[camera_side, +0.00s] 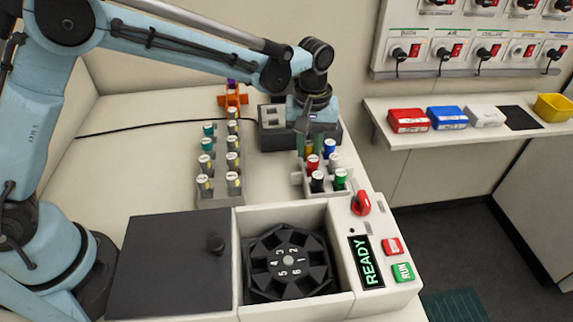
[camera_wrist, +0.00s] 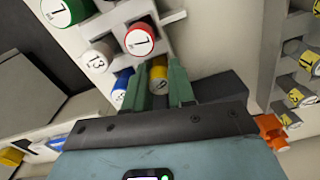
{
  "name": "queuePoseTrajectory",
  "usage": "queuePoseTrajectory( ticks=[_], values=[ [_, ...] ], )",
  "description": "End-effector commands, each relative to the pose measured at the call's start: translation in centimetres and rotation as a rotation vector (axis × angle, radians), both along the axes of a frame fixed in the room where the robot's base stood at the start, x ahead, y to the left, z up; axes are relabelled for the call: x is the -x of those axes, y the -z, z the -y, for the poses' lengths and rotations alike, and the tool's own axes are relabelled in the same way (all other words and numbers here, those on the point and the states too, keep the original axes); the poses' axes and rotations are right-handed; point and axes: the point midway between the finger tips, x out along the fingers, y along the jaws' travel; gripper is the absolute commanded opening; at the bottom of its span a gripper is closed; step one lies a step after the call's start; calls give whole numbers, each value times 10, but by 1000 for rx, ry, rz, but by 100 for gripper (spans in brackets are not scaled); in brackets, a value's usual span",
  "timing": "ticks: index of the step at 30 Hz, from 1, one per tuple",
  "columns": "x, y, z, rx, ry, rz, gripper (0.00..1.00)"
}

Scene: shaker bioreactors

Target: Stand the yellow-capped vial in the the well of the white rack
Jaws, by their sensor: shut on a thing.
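The yellow-capped vial (camera_wrist: 159,76) is between my gripper's green fingers in the wrist view. In the side view only a bit of yellow (camera_side: 308,146) shows under the jaws. My gripper (camera_side: 307,138) is shut on this vial at the back left of the white rack (camera_side: 298,181), pointing down. The white rack also shows in the wrist view (camera_wrist: 172,17).
A grey rack (camera_side: 220,200) of several vials stands to the left. A dark block device (camera_side: 271,132) and an orange holder (camera_side: 232,100) are behind. The centrifuge (camera_side: 288,262), with a READY display (camera_side: 366,262), is in front. A red knob (camera_side: 361,203) stands close to the rack.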

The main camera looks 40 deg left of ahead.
Motion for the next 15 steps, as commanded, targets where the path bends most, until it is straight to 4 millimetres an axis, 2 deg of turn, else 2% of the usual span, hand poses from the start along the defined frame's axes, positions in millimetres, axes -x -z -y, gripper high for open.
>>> queuePoseTrajectory(
  ticks=[7, 8, 9, 13, 15],
  values=[
    [0, 0, 0, 0, 0, 0, 7],
    [0, 0, 0, 0, 0, 0, 29],
    [0, 0, 0, 0, 0, 0, 35],
    [0, 0, 0, 0, 0, 0, 54],
    [0, 0, 0, 0, 0, 0, 54]
  ],
)
